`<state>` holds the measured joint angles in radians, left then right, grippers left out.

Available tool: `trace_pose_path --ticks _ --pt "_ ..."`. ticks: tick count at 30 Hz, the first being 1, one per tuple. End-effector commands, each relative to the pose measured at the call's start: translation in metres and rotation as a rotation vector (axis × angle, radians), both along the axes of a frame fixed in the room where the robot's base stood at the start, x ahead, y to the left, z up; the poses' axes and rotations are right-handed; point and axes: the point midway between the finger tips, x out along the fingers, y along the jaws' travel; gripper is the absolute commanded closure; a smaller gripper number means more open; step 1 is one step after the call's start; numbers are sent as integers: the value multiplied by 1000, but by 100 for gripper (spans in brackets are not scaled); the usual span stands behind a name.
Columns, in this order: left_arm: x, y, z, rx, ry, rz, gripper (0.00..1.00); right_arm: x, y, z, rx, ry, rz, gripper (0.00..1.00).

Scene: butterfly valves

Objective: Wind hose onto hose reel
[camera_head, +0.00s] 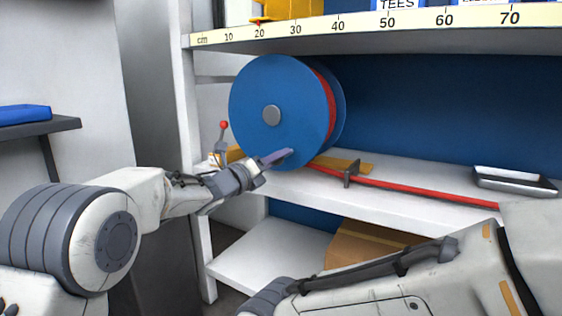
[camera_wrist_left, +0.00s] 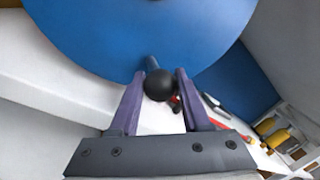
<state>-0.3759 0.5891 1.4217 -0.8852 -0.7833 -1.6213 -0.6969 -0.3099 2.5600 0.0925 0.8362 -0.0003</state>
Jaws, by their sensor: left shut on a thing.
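The hose reel (camera_head: 262,82) has large blue discs and a grey hub, and stands upright on the white shelf. Red hose (camera_head: 326,95) shows between its discs. The free red hose (camera_head: 415,190) runs from the reel's lower right along the shelf. My left gripper (camera_head: 283,157) is at the reel's lower front face. In the left wrist view, its purple fingers (camera_wrist_left: 160,88) are on either side of the reel's crank handle (camera_wrist_left: 158,84), which ends in a black ball knob, and are shut on it. My right arm crosses the lower right; its gripper fingers are out of view.
A small dark bracket (camera_head: 350,173) stands at the hose on the shelf (camera_head: 400,205). A metal tray (camera_head: 513,182) lies at the right. A red-tipped lever (camera_head: 223,127) stands left of the reel. A ruler-edged shelf (camera_head: 370,27) is above, a cardboard box (camera_head: 365,243) below.

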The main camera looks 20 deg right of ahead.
Motion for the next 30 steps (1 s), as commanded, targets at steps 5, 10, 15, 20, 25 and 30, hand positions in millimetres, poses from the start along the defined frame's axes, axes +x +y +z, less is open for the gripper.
trace_pose_path --ticks 5,10,15,20,25,30 --pt "3 2 -4 19 -12 3 100 0 0 -2 0 0 0 19" --pt "3 3 -4 22 -14 3 100 0 0 -2 0 0 0 19" --pt "3 3 -4 21 -13 3 100 0 0 -2 0 0 0 19" --pt "3 3 -4 20 -14 3 24 0 0 -2 0 0 0 19" --pt "3 2 -3 19 -16 2 24 0 0 -2 0 0 0 19" --pt "1 4 -2 19 -17 1 24 0 0 -2 0 0 0 19"
